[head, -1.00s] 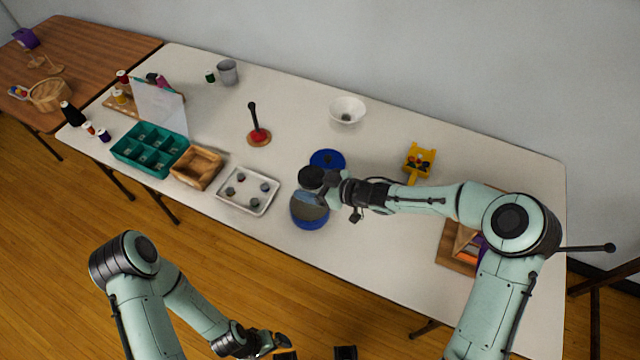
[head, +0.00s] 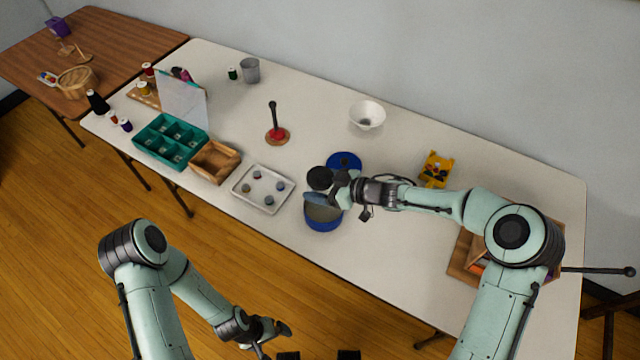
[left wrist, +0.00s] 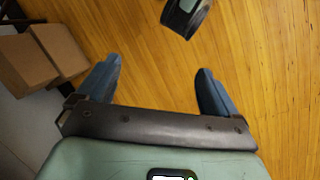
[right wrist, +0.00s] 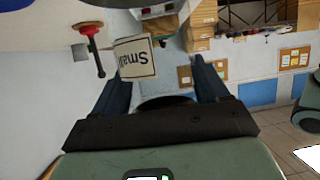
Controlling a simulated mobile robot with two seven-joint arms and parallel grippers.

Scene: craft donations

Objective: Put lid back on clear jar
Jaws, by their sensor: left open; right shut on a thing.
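My right gripper (head: 322,190) reaches in from the right over the table. It is shut on a dark round piece (head: 319,177), probably the lid, held above the table. In the right wrist view a dark curved edge (right wrist: 166,101) shows between its spread fingers. Just below it stands an open blue-walled round pot (head: 323,221) with a greyish inside. A blue disc (head: 344,161) lies behind the gripper, partly hidden. I cannot make out a clear jar for certain. My left gripper (head: 274,339) is open and empty over the floor, in front of the table.
A white tray (head: 240,203), a wooden box (head: 212,177) and a teal organizer (head: 150,158) stand left of the pot. A red-based stick (head: 276,135), a white bowl (head: 367,113) and a yellow holder (head: 436,166) stand around. The front table stretch right of the pot is clear.

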